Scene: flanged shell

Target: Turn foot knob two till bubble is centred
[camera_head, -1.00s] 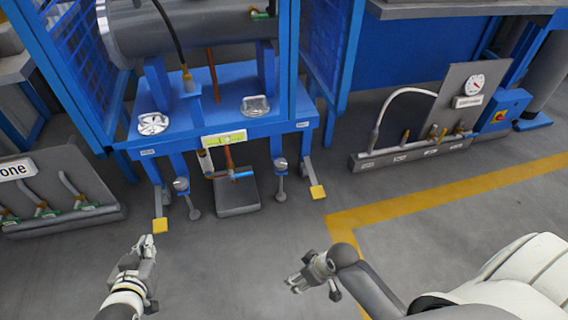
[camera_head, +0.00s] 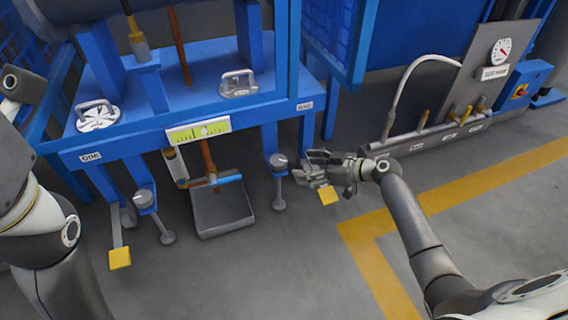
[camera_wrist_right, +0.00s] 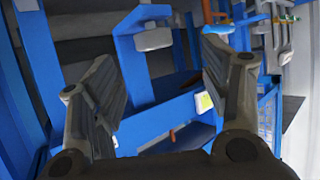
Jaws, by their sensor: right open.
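Foot knob two (camera_head: 278,160) is a small grey knob on a thin post with a round foot, under the right end of the blue frame, beside the label that seems to read TWO (camera_head: 305,106). The yellow-green bubble level (camera_head: 198,130) is on the frame's front edge; its bubble is too small to place surely. My right gripper (camera_head: 308,166) is open just right of knob two, fingers pointing left at it, with no clear contact. In the right wrist view its open fingers (camera_wrist_right: 160,88) frame blue structure, and part of the level (camera_wrist_right: 204,102) shows. My left gripper is out of view.
Another foot knob (camera_head: 144,199) stands under the frame's left end, near my left arm. A grey block (camera_head: 222,208) lies between the knobs. Yellow-tipped pedals (camera_head: 120,258) stick out at both sides. A gauge panel (camera_head: 490,70) stands right. The front floor is clear.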

